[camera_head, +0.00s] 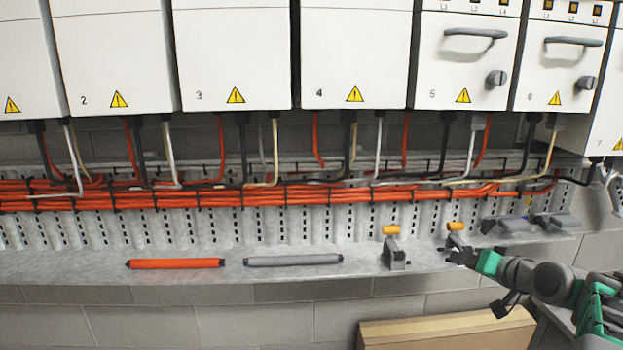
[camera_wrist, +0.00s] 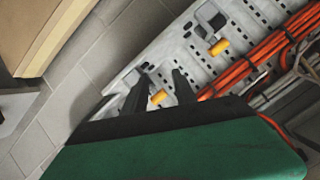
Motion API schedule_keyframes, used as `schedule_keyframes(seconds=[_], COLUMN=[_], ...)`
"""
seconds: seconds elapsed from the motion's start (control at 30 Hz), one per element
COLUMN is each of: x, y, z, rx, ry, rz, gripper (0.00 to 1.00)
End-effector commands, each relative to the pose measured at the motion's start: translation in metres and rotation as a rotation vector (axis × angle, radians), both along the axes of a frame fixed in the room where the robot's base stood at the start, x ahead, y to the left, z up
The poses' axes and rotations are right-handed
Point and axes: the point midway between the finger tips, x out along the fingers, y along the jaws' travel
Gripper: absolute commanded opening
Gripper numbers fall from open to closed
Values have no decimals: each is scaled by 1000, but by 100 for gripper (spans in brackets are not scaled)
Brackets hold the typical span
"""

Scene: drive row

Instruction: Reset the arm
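My arm reaches in from the right in the head view, and my gripper (camera_head: 456,254) is at the grey ledge, close to a small grey device with an orange knob (camera_head: 455,226). In the wrist view my gripper (camera_wrist: 160,80) has its two dark fingers spread apart. An orange knob (camera_wrist: 158,97) shows between them, with gaps on both sides. I cannot tell whether a finger touches the device. A second grey device with an orange knob (camera_head: 392,230) stands to the left on the ledge; it also shows in the wrist view (camera_wrist: 219,47).
The ledge (camera_head: 60,262) holds an orange rod (camera_head: 176,263), a grey rod (camera_head: 293,260) and dark grey parts (camera_head: 530,224) at right. White numbered cabinets (camera_head: 235,55) hang above orange cable bundles (camera_head: 250,198). A cardboard box (camera_head: 440,334) stands below. Space before the ledge at left is clear.

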Motion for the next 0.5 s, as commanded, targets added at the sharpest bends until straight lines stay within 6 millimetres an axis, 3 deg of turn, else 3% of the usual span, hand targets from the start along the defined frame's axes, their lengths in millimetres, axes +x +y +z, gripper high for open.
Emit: schedule_keyframes(seconds=[0.03, 0.17, 0.2, 0.3, 0.4, 0.5], x=[-1, -32, -52, -119, -185, -231], y=[32, 122, 151, 206, 233, 242], z=[22, 41, 46, 55, 56, 53], rx=[-31, -141, -183, -286, -366, -413], ry=[51, 256, 331, 514, 659, 753], rz=[33, 119, 151, 218, 262, 285], gripper=[34, 34, 34, 34, 34, 34])
